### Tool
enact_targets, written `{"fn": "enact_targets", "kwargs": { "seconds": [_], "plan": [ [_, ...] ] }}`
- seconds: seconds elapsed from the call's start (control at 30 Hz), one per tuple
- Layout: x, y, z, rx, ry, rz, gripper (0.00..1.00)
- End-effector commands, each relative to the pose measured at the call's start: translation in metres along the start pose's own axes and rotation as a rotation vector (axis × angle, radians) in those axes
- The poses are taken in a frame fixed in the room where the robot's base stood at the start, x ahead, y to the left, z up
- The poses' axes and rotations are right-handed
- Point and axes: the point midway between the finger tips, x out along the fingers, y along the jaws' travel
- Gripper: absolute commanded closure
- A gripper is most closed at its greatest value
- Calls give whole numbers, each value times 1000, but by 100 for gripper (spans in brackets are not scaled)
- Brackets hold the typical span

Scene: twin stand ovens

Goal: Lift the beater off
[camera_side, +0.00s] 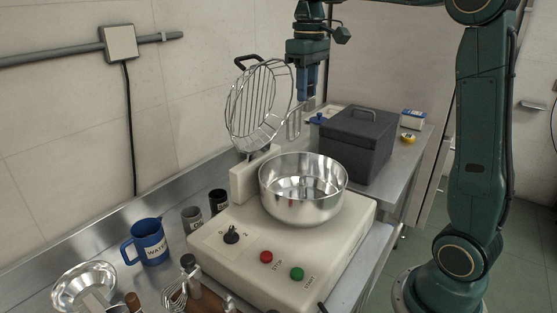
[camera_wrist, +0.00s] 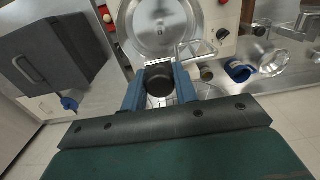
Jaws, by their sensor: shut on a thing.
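My gripper (camera_side: 306,97) hangs behind and above the mixer, its blue fingers pointing down. In the wrist view its fingers (camera_wrist: 160,84) are shut on a dark round shank, which I take as the top of the beater. A flat metal beater frame (camera_side: 293,124) hangs just below the fingers in the side view, close to the raised wire guard (camera_side: 258,104). The steel bowl (camera_side: 303,200) sits on the cream mixer base (camera_side: 215,215), below and in front of the gripper. No beater shows in the bowl, which also shows in the wrist view (camera_wrist: 165,28).
A dark lidded box (camera_side: 358,145) stands right of the bowl. A blue mug (camera_side: 150,243), small cups and a steel bowl (camera_side: 85,287) stand at the left. The wire guard is tilted up close to my gripper. The wall is behind.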

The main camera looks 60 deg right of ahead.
Motion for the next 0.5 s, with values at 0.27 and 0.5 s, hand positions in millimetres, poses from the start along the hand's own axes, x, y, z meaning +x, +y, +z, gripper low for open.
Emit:
{"fn": "enact_targets", "kwargs": {
  "seconds": [0.27,0.5],
  "plan": [
    [-12,0,0,0,2,1,99],
    [-22,0,0,0,2,1,99]
  ]
}}
